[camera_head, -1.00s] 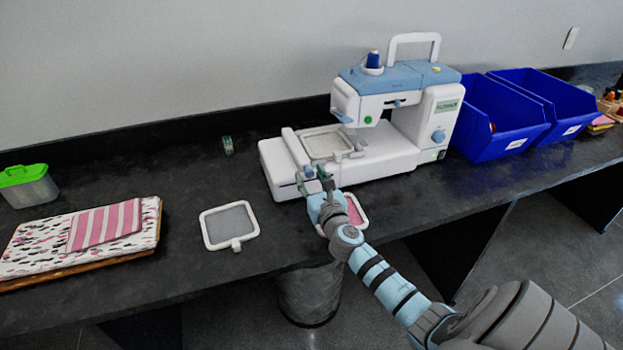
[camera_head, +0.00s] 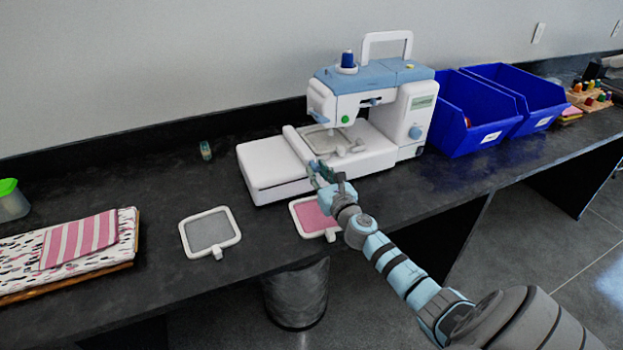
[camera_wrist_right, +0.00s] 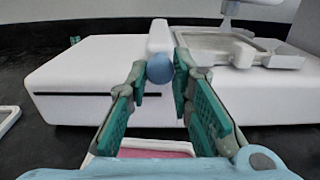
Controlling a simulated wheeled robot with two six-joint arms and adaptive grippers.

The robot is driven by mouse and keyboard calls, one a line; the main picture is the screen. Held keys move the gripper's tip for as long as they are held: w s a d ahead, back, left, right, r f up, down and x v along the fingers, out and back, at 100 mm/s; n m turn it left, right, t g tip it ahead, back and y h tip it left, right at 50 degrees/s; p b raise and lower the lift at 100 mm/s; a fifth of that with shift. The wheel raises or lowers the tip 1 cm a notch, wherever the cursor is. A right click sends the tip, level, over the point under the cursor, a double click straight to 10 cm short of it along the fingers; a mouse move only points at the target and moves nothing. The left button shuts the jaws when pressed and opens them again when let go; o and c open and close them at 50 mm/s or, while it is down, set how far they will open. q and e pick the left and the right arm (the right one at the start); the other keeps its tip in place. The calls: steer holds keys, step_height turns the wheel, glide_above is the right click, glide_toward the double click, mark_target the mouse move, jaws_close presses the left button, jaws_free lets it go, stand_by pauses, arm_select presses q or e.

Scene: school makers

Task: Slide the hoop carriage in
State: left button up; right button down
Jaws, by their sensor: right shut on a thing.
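The white sewing machine (camera_head: 410,112) with a blue top stands on the dark bench. Its white carriage bar (camera_head: 298,143) crosses the machine's bed, with the hoop (camera_head: 325,138) attached on its right, partly under the machine's head. The bar (camera_wrist_right: 160,38) and hoop (camera_wrist_right: 205,40) also show in the right wrist view. My right gripper (camera_head: 317,170) is at the front end of the bar. In the right wrist view its green-padded fingers (camera_wrist_right: 160,82) are shut on the round blue knob (camera_wrist_right: 160,68) there. My left gripper is out of view.
A grey-filled hoop (camera_head: 210,232) and a pink-filled hoop (camera_head: 316,217) lie in front of the machine. Folded fabric (camera_head: 75,245) lies left. Blue bins (camera_head: 490,120) stand close to the machine's right. A small spool (camera_head: 206,150) stands behind left.

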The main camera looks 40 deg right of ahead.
steer(key=shift+s+d, duration=0.1)
steer(key=shift+d, duration=0.2)
steer(key=c, duration=1.4)
jaws_free()
steer(key=shift+c, duration=0.2)
steer(key=v, duration=1.2)
